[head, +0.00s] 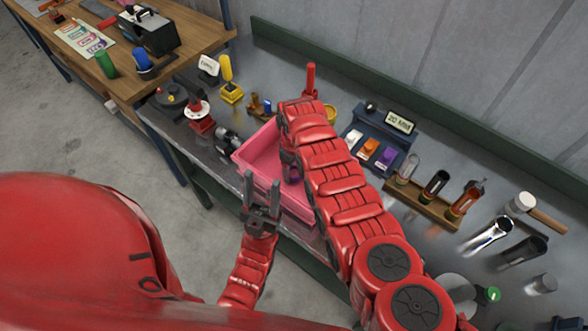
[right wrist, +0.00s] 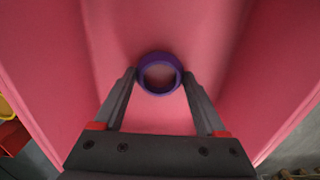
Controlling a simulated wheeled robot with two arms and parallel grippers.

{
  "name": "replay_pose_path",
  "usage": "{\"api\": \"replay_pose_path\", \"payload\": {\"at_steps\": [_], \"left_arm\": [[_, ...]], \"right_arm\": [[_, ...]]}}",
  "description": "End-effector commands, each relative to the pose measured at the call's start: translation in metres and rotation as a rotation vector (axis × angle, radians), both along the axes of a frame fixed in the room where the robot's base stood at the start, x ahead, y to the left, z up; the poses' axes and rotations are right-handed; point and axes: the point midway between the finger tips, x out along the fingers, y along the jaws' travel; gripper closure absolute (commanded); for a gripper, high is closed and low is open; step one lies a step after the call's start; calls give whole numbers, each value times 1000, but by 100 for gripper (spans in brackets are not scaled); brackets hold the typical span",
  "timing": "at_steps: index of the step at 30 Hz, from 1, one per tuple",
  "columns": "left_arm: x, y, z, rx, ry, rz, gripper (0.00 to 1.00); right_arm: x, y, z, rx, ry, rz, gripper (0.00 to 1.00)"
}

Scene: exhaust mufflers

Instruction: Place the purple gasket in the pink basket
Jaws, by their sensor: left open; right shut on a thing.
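The purple gasket (right wrist: 143,76) is a ring held between the two fingertips of my right gripper (right wrist: 159,80). Its round opening faces the wrist camera, with pink basket surface behind it. In the head view my right gripper (head: 290,165) reaches down into the pink basket (head: 257,152), and the arm hides the basket's right part. I cannot tell whether the gasket touches the basket floor. The basket stands at the bench's front edge. My left gripper (head: 262,181) is open and empty, in front of the basket's near side.
A dark bin (head: 375,135) with white, orange and purple parts stands right of my right arm. A wooden rack (head: 420,204) with tubes and loose metal pipes (head: 488,234) lie further right. A red stand (head: 201,122) and a yellow one (head: 231,93) are left of the basket.

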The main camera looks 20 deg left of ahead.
Motion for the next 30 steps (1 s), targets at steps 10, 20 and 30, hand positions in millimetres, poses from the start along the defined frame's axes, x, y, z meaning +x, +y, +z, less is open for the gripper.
{"api": "replay_pose_path", "payload": {"at_steps": [10,20,30], "left_arm": [[0,0,-2,0,0,0,50],[0,0,-4,0,0,0,50],[0,0,0,0,0,0,50]], "right_arm": [[0,0,-5,0,0,0,82],[0,0,-7,0,0,1,0],[1,0,-1,1,-3,0,0]]}}
